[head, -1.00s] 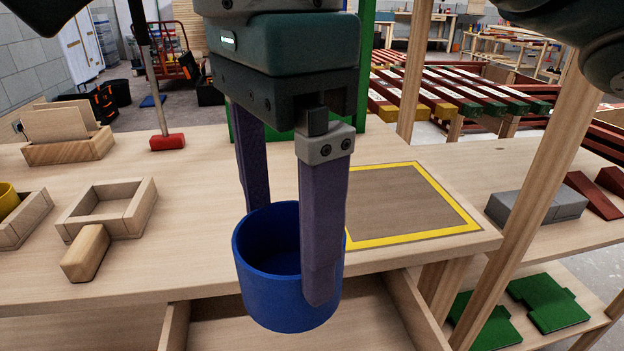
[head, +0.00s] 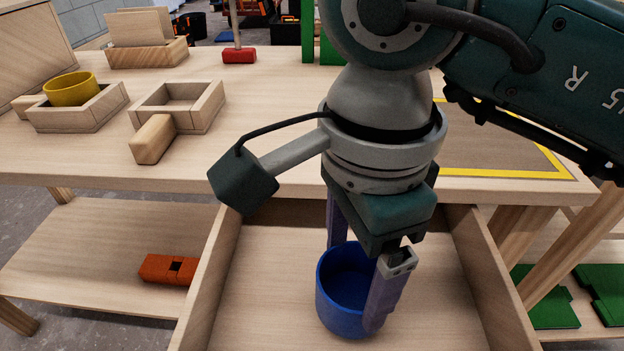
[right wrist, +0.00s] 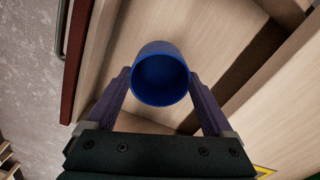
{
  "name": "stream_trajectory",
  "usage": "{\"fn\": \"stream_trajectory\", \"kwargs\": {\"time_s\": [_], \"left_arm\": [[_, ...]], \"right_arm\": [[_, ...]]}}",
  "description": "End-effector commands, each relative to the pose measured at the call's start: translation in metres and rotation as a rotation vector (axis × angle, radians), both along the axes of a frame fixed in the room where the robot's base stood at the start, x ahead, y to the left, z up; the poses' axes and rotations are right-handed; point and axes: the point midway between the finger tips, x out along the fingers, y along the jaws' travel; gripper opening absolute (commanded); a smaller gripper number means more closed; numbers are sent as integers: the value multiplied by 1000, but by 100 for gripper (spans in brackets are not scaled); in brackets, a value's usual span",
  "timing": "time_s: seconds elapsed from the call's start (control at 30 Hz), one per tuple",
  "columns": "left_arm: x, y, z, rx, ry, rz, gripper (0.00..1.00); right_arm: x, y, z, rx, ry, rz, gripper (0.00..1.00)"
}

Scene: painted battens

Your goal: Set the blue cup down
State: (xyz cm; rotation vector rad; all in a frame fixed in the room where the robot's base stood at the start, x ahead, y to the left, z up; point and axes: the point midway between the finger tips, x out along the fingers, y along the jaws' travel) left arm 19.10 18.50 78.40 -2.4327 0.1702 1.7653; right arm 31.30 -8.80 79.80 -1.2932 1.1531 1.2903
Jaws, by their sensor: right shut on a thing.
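The blue cup (head: 338,300) is upright between the fingers of my right gripper (head: 358,287), which is shut on it. One finger is in front of the cup and the other is partly hidden behind it. The cup shows against the bare floor of an open wooden drawer (head: 265,295) under the table's front edge. I cannot tell whether its base touches the drawer floor. In the right wrist view the cup (right wrist: 160,80) sits between both fingers, its open mouth facing the camera. My left gripper is out of view.
The drawer's side walls stand left and right of the cup. On the table (head: 80,155) are a yellow cup (head: 70,90) in a wooden holder, an empty wooden frame (head: 208,108), a wooden block (head: 152,140) and a yellow-bordered panel (head: 500,165). An orange block (head: 165,269) lies on a lower shelf.

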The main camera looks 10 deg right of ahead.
Motion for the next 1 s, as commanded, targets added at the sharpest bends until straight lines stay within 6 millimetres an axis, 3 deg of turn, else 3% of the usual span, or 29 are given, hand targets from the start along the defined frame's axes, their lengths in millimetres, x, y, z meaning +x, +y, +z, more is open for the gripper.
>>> {"fn": "stream_trajectory", "kwargs": {"time_s": [0.17,0.57,0.6,0.7,1.0], "left_arm": [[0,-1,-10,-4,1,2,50],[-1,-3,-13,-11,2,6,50],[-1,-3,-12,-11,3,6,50],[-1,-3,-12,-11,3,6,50],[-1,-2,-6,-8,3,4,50]], "right_arm": [[-1,0,-31,0,3,-1,31],[0,0,-37,-1,0,0,31],[0,0,-35,0,0,0,91],[0,0,-35,0,0,0,100],[0,0,-29,1,1,-1,100]]}}
